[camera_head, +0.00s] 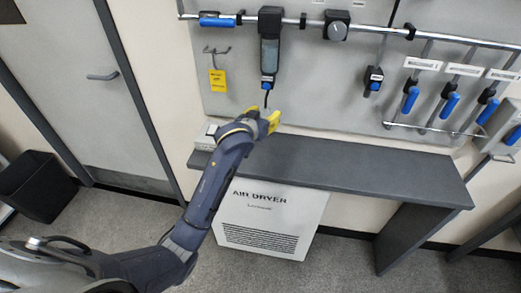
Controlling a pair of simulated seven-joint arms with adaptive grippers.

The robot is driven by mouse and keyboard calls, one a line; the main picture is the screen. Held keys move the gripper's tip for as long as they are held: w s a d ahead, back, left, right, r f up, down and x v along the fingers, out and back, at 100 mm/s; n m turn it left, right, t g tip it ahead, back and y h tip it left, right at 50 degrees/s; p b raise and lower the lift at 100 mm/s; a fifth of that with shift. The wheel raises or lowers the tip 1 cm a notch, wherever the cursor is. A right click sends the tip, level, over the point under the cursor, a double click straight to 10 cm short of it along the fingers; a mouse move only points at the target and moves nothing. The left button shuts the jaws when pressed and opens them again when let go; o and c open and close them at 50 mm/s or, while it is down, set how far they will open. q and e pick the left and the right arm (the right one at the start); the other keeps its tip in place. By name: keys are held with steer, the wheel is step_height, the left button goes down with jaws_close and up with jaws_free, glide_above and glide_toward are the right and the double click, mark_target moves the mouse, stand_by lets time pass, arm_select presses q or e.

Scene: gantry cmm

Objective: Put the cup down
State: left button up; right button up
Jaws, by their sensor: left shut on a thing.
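My left arm comes in from the lower left. Its gripper (264,119), with yellow fingertips, is over the back left part of the dark grey bench (340,171), close to the wall panel. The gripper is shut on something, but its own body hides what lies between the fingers. I cannot make out a cup anywhere in this view. I cannot tell how high the gripper is above the bench top. My right gripper is not in view.
A rail (350,27) carries a dark hanging device (270,45) just above the gripper. Blue-handled tools (410,100) hang at the right. A small white box (205,137) is at the bench's left end. The bench top right of the gripper is clear.

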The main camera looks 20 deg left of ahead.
arm_select(q)
steer(key=f, duration=0.4)
steer(key=shift+w+a+f, duration=0.15)
steer(key=shift+w+f, duration=0.1)
steer(key=shift+f, duration=2.7)
steer(key=shift+f, duration=0.2)
steer(key=o, duration=1.2)
steer(key=shift+r, duration=0.2)
steer(key=d+v, duration=0.1)
steer(key=v, duration=1.1)
steer(key=shift+a, duration=0.5)
